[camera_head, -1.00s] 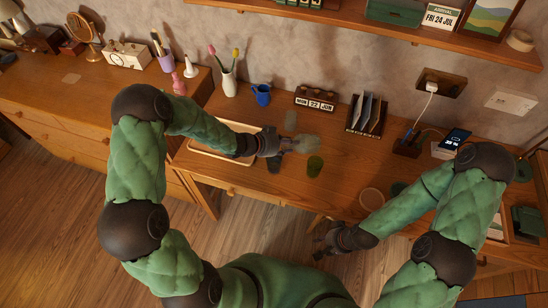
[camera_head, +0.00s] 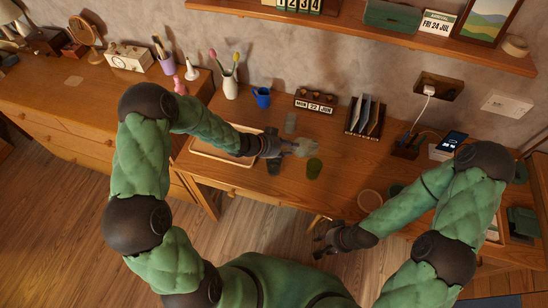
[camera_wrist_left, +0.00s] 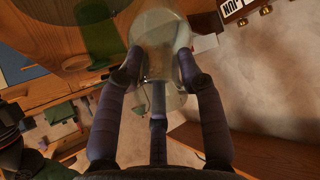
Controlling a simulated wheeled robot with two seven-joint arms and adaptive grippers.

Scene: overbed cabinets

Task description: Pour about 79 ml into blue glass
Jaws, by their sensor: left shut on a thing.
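My left gripper (camera_head: 281,149) is shut on a clear glass vessel (camera_head: 303,147), held above the desk. In the left wrist view the vessel (camera_wrist_left: 160,65) sits between the gripper's fingers; its exact tilt and liquid level are hard to tell. A green glass (camera_head: 314,168) stands just below the vessel in the head view and shows at the wrist view's upper left (camera_wrist_left: 97,25). A dark bluish glass (camera_head: 273,165) is partly hidden under the gripper. A grey glass (camera_head: 290,122) stands behind. My right gripper (camera_head: 324,240) is open and empty at the desk's front edge.
A wooden tray (camera_head: 205,155) lies left of the glasses. A blue mug (camera_head: 262,97), a white vase (camera_head: 230,85), a calendar block (camera_head: 314,103) and a letter rack (camera_head: 365,117) stand along the back. A round coaster (camera_head: 370,199) lies at the right front.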

